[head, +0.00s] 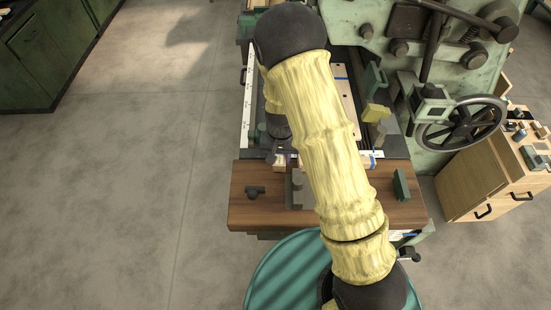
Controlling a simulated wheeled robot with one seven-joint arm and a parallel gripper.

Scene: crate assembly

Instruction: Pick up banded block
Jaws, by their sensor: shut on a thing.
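My gripper (273,157) is low over the machine bed, just behind the wooden board, to the left of my yellow-sleeved arm. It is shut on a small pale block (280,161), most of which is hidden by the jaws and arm. I cannot make out a band on this block. A pale piece with a blue band (374,159) shows to the right of my arm, partly hidden by it.
A brown wooden board (244,209) with grey-green fittings lies in front of the bed. A green machine with a handwheel (467,122) stands at the right, beside a wooden cabinet (482,180). The floor at left is clear. My arm hides the middle.

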